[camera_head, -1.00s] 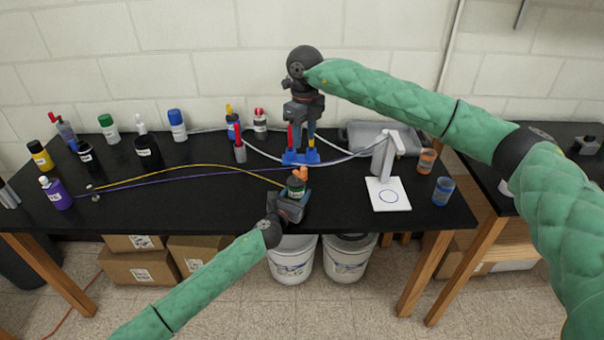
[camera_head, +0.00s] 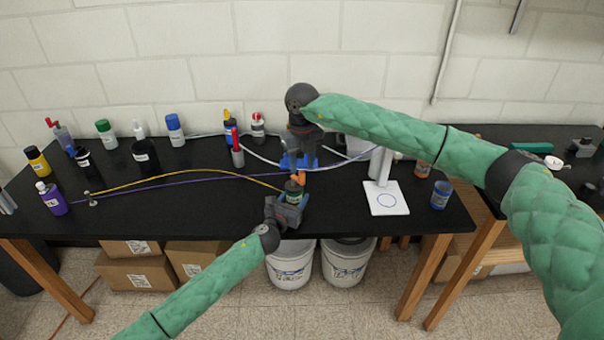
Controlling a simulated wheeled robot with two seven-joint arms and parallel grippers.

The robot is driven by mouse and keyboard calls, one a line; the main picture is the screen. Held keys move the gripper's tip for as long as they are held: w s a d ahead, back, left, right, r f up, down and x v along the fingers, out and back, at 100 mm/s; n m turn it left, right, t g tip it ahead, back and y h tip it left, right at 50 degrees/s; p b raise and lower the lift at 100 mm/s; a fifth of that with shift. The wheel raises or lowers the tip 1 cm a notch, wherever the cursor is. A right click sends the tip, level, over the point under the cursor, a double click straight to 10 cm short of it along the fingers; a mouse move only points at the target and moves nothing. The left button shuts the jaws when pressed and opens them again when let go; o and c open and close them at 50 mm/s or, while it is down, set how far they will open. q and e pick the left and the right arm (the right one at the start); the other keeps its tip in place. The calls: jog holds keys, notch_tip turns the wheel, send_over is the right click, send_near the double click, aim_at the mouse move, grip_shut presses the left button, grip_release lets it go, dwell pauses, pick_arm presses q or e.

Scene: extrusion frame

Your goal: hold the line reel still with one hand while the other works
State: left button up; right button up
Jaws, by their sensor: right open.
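The line reel (camera_head: 294,188), small and dark green with an orange part on top, is at the table's front edge. The yellow and purple lines lead to its area. My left gripper (camera_head: 292,200) is right at the reel from the front, its jaws close beside it; whether they grip it is hard to see. My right gripper (camera_head: 299,160) points down just behind and above the reel, open. Its fingertips blend with a blue stand (camera_head: 284,161) behind, so the gap to the reel is unclear.
Several bottles stand at the left and back. The yellow line (camera_head: 180,172) crosses the table to a small post (camera_head: 92,199). The front middle-left is clear.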

aim_at(302, 172)
jog(key=shift+f, duration=2.05)
grip_shut()
